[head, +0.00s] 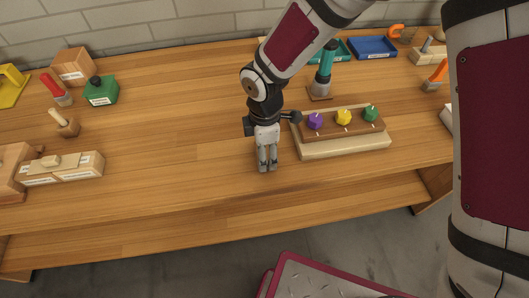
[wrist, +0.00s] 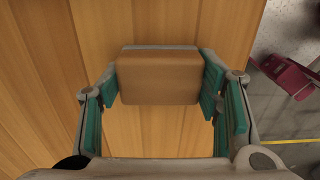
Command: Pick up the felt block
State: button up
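A brown block (wrist: 158,78) with a thin pale edge lies between my fingers in the wrist view; I take it to be the felt block.
A board with purple, yellow and green knobs (head: 343,131) stands close right of my gripper. A teal upright tool (head: 324,72) is behind it. A green box (head: 101,91) and labelled wooden blocks (head: 62,168) are at left. The bench between is clear.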

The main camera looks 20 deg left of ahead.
dwell(0.3)
jog(key=shift+w+r, duration=0.1)
jog(key=shift+r, duration=0.75)
jog(key=shift+s+d+r+b, duration=0.15)
jog(key=shift+s+r+b, duration=0.05)
jog(key=shift+r, duration=0.3)
jog(key=shift+s+d+r+b, duration=0.1)
jog(key=shift+s+r+b, duration=0.05)
jog(key=shift+r, duration=0.35)
jog(key=s+d+r, duration=0.1)
jog(key=s+d, duration=0.7)
jog(key=s, duration=0.5)
jog(key=shift+r+b, duration=0.15)
jog(key=shift+b, duration=0.25)
